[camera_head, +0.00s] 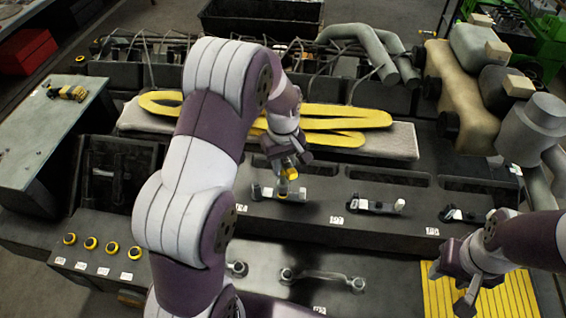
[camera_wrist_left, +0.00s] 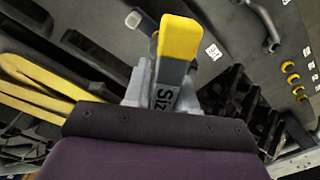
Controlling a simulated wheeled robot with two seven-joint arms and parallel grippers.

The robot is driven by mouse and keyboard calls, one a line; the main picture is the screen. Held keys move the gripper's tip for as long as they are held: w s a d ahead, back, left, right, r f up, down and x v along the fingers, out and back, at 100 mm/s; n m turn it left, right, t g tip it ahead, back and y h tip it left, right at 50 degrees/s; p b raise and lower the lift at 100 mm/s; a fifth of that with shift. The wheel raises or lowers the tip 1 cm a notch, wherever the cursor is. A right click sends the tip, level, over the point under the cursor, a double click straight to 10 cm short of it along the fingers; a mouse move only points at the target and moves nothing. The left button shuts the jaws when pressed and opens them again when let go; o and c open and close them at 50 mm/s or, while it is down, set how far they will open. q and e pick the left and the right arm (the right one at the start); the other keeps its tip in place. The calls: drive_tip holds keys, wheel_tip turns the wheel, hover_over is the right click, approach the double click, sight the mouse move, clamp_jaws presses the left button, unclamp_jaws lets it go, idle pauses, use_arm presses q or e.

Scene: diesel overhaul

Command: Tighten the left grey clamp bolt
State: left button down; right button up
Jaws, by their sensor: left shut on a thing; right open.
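My left gripper (camera_head: 290,162) is shut on a yellow-and-grey tool (camera_head: 291,174), held above the left grey clamp (camera_head: 262,193). In the left wrist view the tool (camera_wrist_left: 176,65) shows a yellow end and the partly hidden letters "Siz". The clamp lies on the dark engine deck, and the tool covers its middle, so I cannot tell whether the tool touches the bolt. A light grey clamp end (camera_wrist_left: 133,19) shows beside the tool in the left wrist view. My right gripper (camera_head: 467,287) is open and empty over the yellow ribbed mat (camera_head: 436,299) at lower right.
Two more clamps (camera_head: 372,204) (camera_head: 463,215) lie to the right on the deck. Yellow straps (camera_head: 345,115) lie on a pale pad behind. Several yellow rings (camera_head: 90,243) sit front left. A metal handle (camera_head: 325,275) lies in front. A side table (camera_head: 30,150) stands left.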

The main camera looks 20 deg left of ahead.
use_arm(q)
drive_tip(key=shift+w+f+b, duration=0.1)
drive_tip(key=shift+f+b, duration=0.45)
drive_tip(key=shift+f, duration=0.4)
drive_tip(key=shift+r, duration=0.1)
drive_tip(key=m, duration=0.2)
drive_tip(key=shift+m+p, duration=0.3)
drive_tip(key=m, duration=0.8)
drive_tip(key=shift+p, duration=0.4)
drive_tip(key=m, duration=0.5)
drive_tip(key=shift+m, duration=0.4)
drive_tip(key=m, duration=0.3)
drive_tip(key=shift+p, duration=0.3)
drive_tip(key=m, duration=1.1)
drive_tip(key=shift+p, duration=0.3)
drive_tip(key=m, duration=0.2)
drive_tip(key=shift+f+m, duration=0.2)
drive_tip(key=shift+m, duration=0.2)
